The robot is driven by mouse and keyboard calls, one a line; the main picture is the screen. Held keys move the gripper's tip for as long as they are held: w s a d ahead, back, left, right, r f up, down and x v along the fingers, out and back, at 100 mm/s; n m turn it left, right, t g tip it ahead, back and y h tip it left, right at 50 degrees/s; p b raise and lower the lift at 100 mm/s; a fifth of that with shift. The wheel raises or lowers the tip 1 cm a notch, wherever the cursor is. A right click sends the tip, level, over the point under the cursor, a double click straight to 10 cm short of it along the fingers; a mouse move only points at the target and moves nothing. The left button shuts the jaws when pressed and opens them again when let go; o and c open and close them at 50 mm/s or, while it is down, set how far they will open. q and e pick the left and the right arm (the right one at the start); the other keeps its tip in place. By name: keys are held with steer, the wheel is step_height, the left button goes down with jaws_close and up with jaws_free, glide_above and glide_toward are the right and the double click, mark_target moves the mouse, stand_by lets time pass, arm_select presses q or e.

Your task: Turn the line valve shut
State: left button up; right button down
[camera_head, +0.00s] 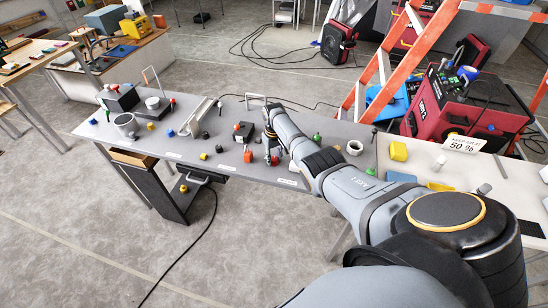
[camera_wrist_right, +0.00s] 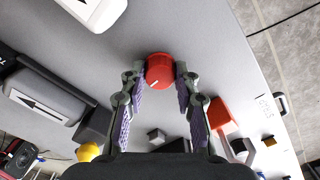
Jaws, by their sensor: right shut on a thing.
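A round red knob (camera_wrist_right: 159,71) with a short white mark sits on the grey tabletop in the right wrist view; I take it to be the line valve. Its mark points to the lower left. My right gripper (camera_wrist_right: 160,80) has its two fingers on either side of the knob and is shut on it. In the head view my right gripper (camera_head: 271,152) is down at the grey table (camera_head: 215,172), near its front edge, and mostly hides the knob. My left gripper is in neither view.
Many small coloured pieces stand on the table, including a red block (camera_head: 248,157) close to my right gripper. In the wrist view, grey blocks with black arrows (camera_wrist_right: 45,100) lie at the left and a red piece (camera_wrist_right: 221,114) at the right. An orange ladder (camera_head: 383,65) stands behind.

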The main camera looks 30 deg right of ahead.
mark_target(274, 158)
steer(key=c, duration=1)
jaws_free()
step_height(274, 158, up, 12)
steer(key=shift+r, duration=0.1)
